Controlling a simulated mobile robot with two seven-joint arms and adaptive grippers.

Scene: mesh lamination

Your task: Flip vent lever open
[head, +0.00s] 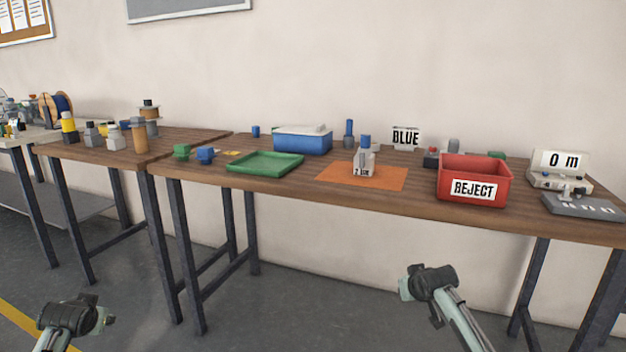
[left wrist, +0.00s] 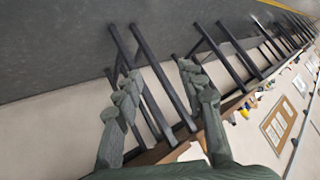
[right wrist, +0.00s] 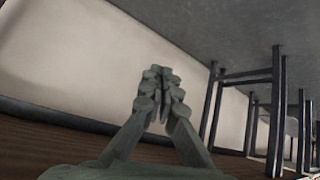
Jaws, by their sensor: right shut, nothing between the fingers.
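No part clearly shows as a vent lever in these views. A small grey device with a knob-like part on top (head: 572,194) sits at the right end of the bench, but I cannot tell whether that part is a lever. My left gripper (head: 85,318) is low at the left, in front of the benches and apart from everything. In the left wrist view (left wrist: 152,88) its fingers are spread and empty. My right gripper (head: 420,285) is below and in front of the bench edge. In the right wrist view (right wrist: 160,88) its fingers meet with nothing between.
The floor in front is clear.

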